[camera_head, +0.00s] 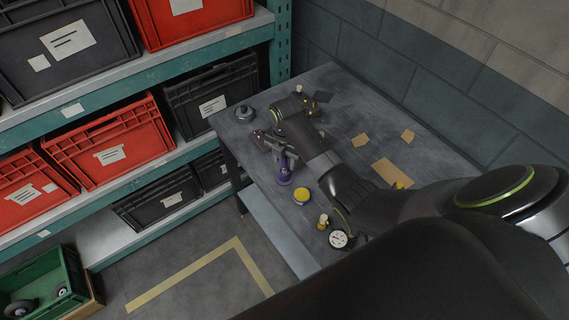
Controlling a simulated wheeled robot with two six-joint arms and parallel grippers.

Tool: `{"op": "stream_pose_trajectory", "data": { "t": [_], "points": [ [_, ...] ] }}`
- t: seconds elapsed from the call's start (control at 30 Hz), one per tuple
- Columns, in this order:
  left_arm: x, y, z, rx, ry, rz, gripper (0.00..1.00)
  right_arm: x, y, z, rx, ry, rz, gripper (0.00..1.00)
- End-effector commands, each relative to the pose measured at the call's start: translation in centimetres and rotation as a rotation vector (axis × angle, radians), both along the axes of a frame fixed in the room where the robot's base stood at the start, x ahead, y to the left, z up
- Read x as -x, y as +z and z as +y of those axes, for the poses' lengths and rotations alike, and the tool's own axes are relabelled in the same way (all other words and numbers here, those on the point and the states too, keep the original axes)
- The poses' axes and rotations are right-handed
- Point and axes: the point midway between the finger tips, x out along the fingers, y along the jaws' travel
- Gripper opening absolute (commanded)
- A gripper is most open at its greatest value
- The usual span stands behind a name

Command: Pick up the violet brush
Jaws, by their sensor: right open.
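The violet brush (284,177) is on the grey bench, near its left edge, and shows as a small violet shape. My right arm reaches in from the right across the bench. My right gripper (275,146) is open, pointing down, just above and behind the brush in the picture. One finger is close to the top of the brush, and I cannot tell whether they touch. Part of the brush is hidden by the gripper. My left gripper is not in view.
A yellow round tin (301,195), a small brass fitting (323,221) and a dial gauge (338,240) lie near the brush. A metal round part (244,113) sits at the bench's far left corner. Tan pieces (390,172) lie behind my arm. Shelves with crates (110,145) stand left.

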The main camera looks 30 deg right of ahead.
Motion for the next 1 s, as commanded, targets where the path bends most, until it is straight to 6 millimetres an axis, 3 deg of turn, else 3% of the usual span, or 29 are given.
{"op": "stream_pose_trajectory", "data": {
  "t": [0.2, 0.47, 0.77, 1.0],
  "points": [
    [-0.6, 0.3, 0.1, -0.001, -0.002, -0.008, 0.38, 0.0, -1.9, 0.0, 0.0, 0.001, 0.0, 0.41],
    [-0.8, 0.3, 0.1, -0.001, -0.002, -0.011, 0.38, 0.0, -2.1, 0.0, 0.0, 0.0, 0.0, 0.41],
    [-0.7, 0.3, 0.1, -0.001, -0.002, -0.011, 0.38, 0.0, -2.1, 0.0, 0.0, 0.0, 0.0, 0.02],
    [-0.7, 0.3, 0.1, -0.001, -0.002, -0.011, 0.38, 0.0, -2.0, 0.0, -0.001, 0.0, -0.001, 0.0]
  ]
}}
